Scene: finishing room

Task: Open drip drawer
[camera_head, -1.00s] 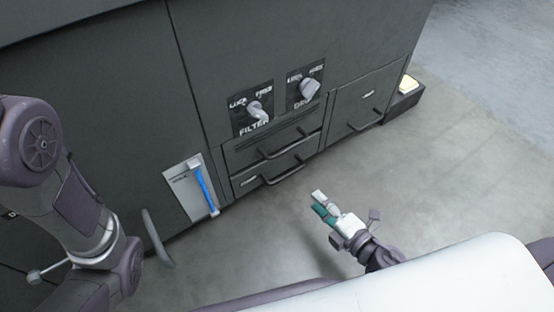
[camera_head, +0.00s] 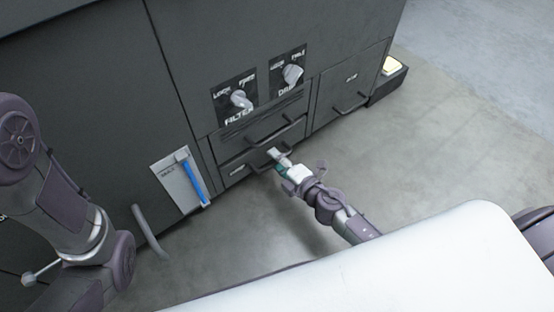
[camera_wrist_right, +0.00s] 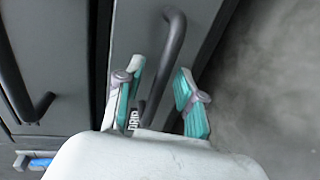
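The drip drawer (camera_head: 234,174) is the lower of two stacked dark drawers at the machine's base and looks closed. Its label reads DRIP in the right wrist view, where its front (camera_wrist_right: 138,30) also shows. My right gripper (camera_head: 272,155) is at this drawer's bar handle, partly covering it. In the right wrist view, my right gripper (camera_wrist_right: 160,74) has its teal-padded fingers apart, with the dark handle (camera_wrist_right: 174,45) running between them. Contact with either finger cannot be made out. My left arm is at the left of the head view; its gripper is out of view.
Above the drawers are a FILTER knob (camera_head: 240,99) and another knob (camera_head: 292,74). The upper drawer's handle (camera_head: 278,134) is close above my gripper. A blue gauge strip (camera_head: 193,183) is to the left, another handled panel (camera_head: 345,90) to the right. The floor in front is clear.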

